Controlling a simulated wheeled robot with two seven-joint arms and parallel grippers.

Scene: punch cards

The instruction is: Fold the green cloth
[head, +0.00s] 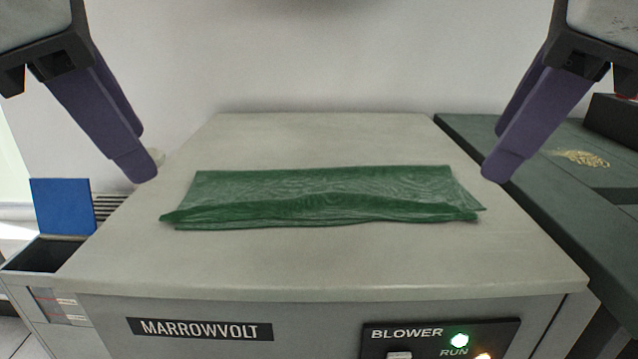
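The green cloth (320,188) lies on the grey machine top as a wide, shallow strip. A darker, wrinkled band runs along its near side, with layers showing at the near edge, and both ends are slightly uneven. My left gripper (142,155) hangs beyond the cloth's left end, above the left edge of the top. My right gripper (497,155) hangs beyond the cloth's right end, near the right edge. Each gripper's two purple fingers look spaced apart, with nothing between them. Neither gripper touches the cloth.
A blue panel (62,206) stands at left. A dark green surface (545,165) with pale scraps is at right.

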